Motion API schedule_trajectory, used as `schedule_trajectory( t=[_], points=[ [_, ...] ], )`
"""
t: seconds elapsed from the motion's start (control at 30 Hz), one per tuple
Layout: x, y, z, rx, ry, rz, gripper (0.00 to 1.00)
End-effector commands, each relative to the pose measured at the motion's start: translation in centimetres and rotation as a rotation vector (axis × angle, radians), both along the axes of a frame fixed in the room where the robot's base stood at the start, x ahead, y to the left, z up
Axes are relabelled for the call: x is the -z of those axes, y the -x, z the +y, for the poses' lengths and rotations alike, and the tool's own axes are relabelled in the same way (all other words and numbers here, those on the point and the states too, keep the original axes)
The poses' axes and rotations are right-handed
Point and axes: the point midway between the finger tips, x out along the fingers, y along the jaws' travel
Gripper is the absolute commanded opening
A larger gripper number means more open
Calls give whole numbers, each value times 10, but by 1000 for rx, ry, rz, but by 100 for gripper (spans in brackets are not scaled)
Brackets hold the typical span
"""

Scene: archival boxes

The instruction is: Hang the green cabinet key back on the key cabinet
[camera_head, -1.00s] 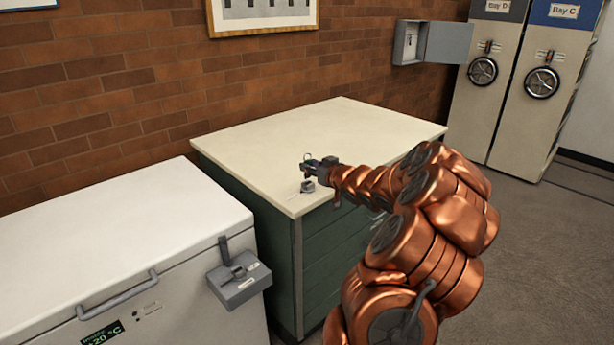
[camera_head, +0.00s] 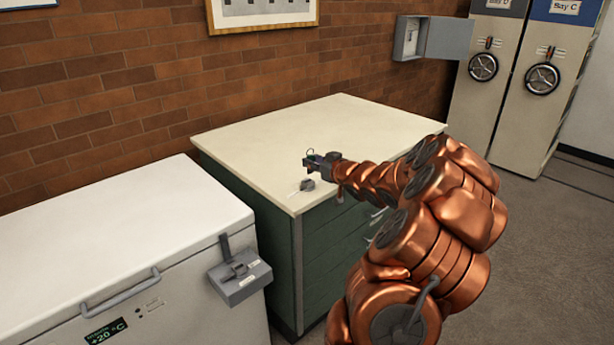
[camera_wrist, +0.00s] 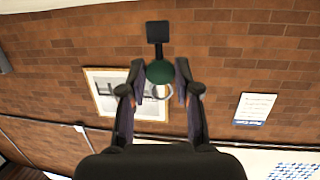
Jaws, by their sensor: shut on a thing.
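My gripper (camera_head: 313,160) is over the front left corner of the plan chest's cream top. In the wrist view my gripper (camera_wrist: 160,88) is shut on the green key (camera_wrist: 159,72), with its round green head between the fingertips. A dark shaft with a square end points away from the fingers, and a light ring hangs at the near side. In the head view the key is too small to make out well. The grey key cabinet (camera_head: 409,40) is on the brick wall at the back right, its door (camera_head: 448,40) open to the right.
The plan chest (camera_head: 240,140) has a wide bare top. A small grey object (camera_head: 307,185) with a pale tag lies near its front edge. A white chest freezer (camera_head: 110,225) stands at left. Shelving units (camera_head: 500,90) stand at back right, with open floor before them.

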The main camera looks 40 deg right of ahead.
Motion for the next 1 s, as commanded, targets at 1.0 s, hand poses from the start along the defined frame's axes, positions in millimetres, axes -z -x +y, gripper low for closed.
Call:
schedule_trajectory(
  t=[1.0],
  points=[
    [-18, 63, 11, 1, 0, 2, 2]
  ],
)
